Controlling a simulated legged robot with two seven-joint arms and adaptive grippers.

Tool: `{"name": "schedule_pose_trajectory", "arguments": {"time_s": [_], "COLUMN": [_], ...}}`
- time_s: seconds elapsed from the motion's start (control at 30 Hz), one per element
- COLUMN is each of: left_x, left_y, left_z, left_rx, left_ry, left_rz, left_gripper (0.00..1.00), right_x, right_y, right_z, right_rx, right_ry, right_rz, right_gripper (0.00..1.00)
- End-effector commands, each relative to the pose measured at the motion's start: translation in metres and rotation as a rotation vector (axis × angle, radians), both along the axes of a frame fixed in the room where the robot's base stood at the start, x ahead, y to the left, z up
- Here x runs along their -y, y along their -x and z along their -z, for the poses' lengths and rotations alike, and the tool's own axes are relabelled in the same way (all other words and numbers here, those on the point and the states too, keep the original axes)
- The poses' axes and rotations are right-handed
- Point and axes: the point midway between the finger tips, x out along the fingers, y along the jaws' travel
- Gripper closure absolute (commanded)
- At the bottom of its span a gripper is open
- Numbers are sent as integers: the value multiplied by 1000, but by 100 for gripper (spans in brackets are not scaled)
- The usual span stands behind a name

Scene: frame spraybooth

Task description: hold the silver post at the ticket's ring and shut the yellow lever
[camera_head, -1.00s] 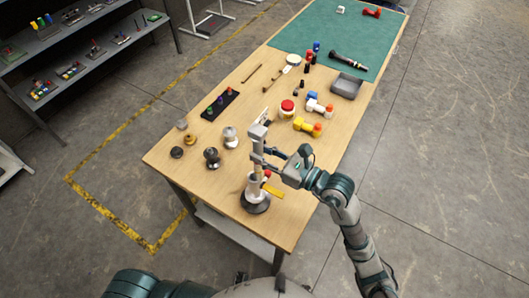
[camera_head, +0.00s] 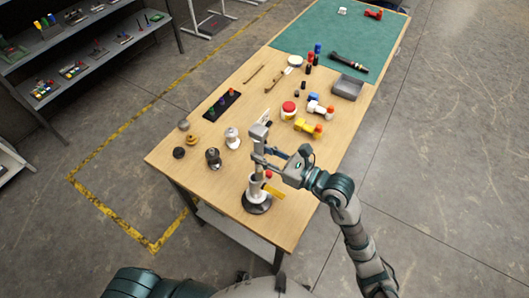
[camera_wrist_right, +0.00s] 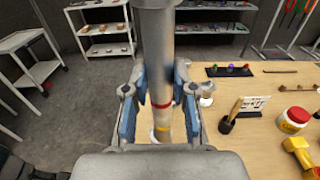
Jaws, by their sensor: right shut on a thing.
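The silver post (camera_head: 258,147) stands upright in a white clamp collar on a round black base (camera_head: 257,206) at the table's near end. The yellow lever (camera_head: 274,193) sticks out from the collar to the right. My right gripper (camera_head: 259,158) is shut on the post above the lever. In the right wrist view, blue finger pads flank the post, which carries a red ring (camera_wrist_right: 162,106) level with the pads and a yellow ring (camera_wrist_right: 162,128) lower down. The ticket (camera_wrist_right: 252,105) is a small card in a dark holder; its writing is too small to read. My left gripper is out of view.
A black strip (camera_head: 221,105) sits at the left edge. The near left corner is bare.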

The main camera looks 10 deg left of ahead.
Motion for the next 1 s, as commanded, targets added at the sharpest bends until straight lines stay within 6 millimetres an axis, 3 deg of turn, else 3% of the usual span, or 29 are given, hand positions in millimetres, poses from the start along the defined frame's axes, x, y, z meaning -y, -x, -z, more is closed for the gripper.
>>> {"name": "schedule_pose_trajectory", "arguments": {"time_s": [0.5,1.0], "left_x": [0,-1], "left_y": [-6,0], "left_z": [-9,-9], "left_rx": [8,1], "left_ry": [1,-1], "left_rz": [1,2], "left_gripper": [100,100], "right_x": [-16,-16], "right_y": [0,0], "right_z": [-1,-1], "right_rx": [0,0], "right_ry": [6,8], "right_rz": [0,0], "right_gripper": [100,100]}}
